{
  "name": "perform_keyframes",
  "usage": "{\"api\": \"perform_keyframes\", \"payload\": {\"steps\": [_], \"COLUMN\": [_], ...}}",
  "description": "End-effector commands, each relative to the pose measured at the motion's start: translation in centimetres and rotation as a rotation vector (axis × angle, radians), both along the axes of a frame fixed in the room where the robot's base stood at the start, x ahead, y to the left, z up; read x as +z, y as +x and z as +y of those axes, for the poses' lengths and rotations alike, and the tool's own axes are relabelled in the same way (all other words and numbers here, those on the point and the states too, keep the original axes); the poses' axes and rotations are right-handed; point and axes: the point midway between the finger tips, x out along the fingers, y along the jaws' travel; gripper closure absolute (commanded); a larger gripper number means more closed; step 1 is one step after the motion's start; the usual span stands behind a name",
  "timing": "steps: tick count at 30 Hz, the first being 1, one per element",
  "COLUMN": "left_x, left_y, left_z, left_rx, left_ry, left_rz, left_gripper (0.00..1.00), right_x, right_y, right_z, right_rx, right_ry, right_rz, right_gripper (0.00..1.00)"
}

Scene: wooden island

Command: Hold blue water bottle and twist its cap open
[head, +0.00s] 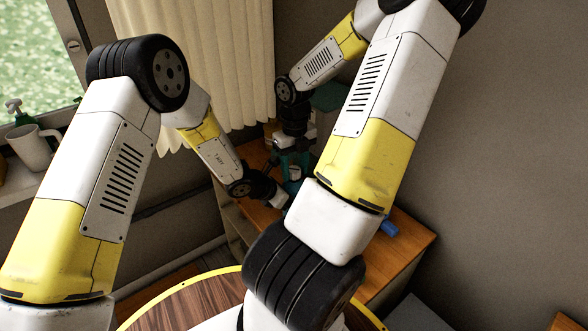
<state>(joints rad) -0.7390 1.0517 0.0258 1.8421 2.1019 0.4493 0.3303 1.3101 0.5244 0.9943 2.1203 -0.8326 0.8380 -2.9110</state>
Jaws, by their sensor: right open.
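A small teal-blue upright thing (283,164), which looks like the water bottle, stands on the wooden cabinet top below my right gripper. Its cap cannot be made out clearly. My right gripper (294,158) points down at its upper part and is open. My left gripper (281,199) reaches in from the left, close to its lower part. The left fingers are too small and dark to show whether they are open or shut, or whether they touch it.
A blue cylindrical object (389,228) lies on the wooden cabinet top (407,250), partly behind my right arm. A dark green box-like thing (328,96) stands behind. A white mug (33,148) and a green bottle (22,117) are on the windowsill. A cream curtain (225,60) hangs behind.

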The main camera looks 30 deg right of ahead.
Motion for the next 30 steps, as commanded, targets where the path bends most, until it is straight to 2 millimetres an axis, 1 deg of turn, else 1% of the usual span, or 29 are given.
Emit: {"api": "perform_keyframes", "payload": {"steps": [1, 13, 16, 18, 22, 25, 27, 30], "left_x": [0.0, 0.0, 0.0, 0.0, 0.0, 0.0, 0.0, 0.0], "left_y": [0.0, 0.0, 0.0, 0.0, -0.1, -0.2, -0.2, -0.3], "left_z": [-0.2, -0.3, -0.3, -0.3, -0.3, -0.3, -0.3, -0.3], "left_rx": [0.000, 0.000, 0.000, 0.000, -0.001, -0.003, -0.004, -0.005], "left_ry": [0.000, -0.001, -0.001, -0.001, -0.001, -0.001, -0.001, -0.001], "left_rz": [0.000, 0.000, 0.000, 0.000, 0.000, 0.000, 0.001, 0.001], "left_gripper": [1.00, 1.00, 1.00, 1.00, 1.00, 1.00, 1.00, 1.00], "right_x": [0.0, 0.0, 0.3, 0.8, 2.2, 3.2, 3.9, 4.9], "right_y": [0.0, 0.0, 0.0, 0.0, 0.1, 0.1, 0.1, 0.1], "right_z": [0.7, 0.8, 0.8, 0.7, 0.7, 0.6, 0.6, 0.7], "right_rx": [0.009, 0.011, 0.010, 0.010, 0.010, 0.009, 0.010, 0.009], "right_ry": [0.008, 0.010, 0.008, 0.007, 0.006, 0.006, 0.006, 0.007], "right_rz": [0.002, 0.003, 0.002, 0.001, -0.001, -0.001, -0.001, -0.001], "right_gripper": [0.31, 0.35, 0.36, 0.36, 0.33, 0.34, 0.31, 0.31]}}
